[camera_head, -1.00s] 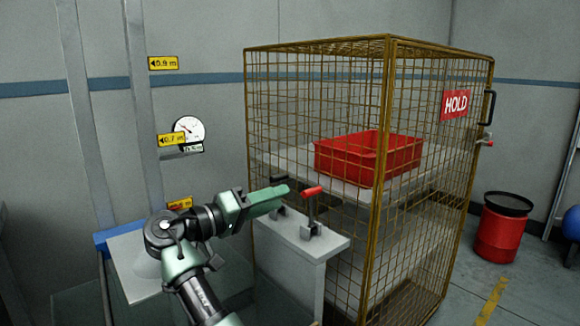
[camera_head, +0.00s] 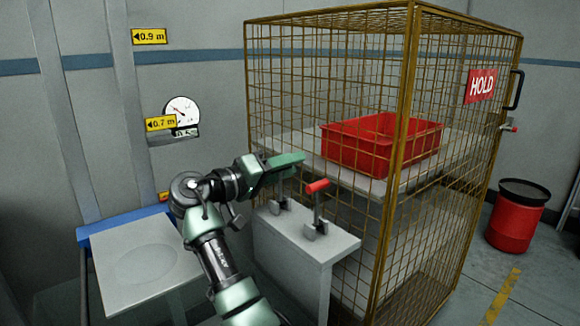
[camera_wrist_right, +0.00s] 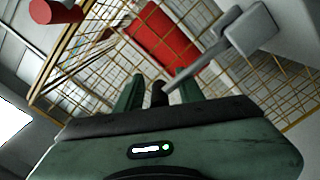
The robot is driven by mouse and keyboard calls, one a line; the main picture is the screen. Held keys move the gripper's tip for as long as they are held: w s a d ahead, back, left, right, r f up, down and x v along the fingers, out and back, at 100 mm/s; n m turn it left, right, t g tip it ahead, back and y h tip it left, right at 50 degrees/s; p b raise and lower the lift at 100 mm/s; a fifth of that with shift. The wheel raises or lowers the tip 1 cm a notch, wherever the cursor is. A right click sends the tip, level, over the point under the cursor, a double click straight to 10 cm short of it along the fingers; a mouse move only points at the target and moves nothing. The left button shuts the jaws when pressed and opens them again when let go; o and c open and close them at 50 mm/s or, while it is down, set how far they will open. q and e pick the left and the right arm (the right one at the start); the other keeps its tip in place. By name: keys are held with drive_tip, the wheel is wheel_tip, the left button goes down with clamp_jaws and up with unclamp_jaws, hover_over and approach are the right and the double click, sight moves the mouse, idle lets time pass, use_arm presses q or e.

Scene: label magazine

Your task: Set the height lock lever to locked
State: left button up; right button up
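Two levers stand on the grey pedestal (camera_head: 300,235). The nearer has a red handle (camera_head: 318,186); its red end also shows in the right wrist view (camera_wrist_right: 55,12). The farther is a grey lever (camera_head: 281,194) with a dark handle, mostly behind my gripper in the head view. No label tells which is the height lock lever. My right gripper (camera_head: 290,161) is at the top of the farther lever. In the right wrist view its dark handle end (camera_wrist_right: 160,92) lies between my two green fingers, with narrow gaps on both sides. My left gripper is out of view.
A wire cage (camera_head: 405,150) with a red bin (camera_head: 375,142) stands right behind the pedestal. A lift platform (camera_head: 140,265) is at the left, near a dial gauge (camera_head: 182,114) and yellow height labels (camera_head: 150,37). A red drum (camera_head: 515,215) stands far right.

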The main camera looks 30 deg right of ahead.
drive_tip(key=shift+d, duration=0.15)
clamp_jaws()
idle(1.4)
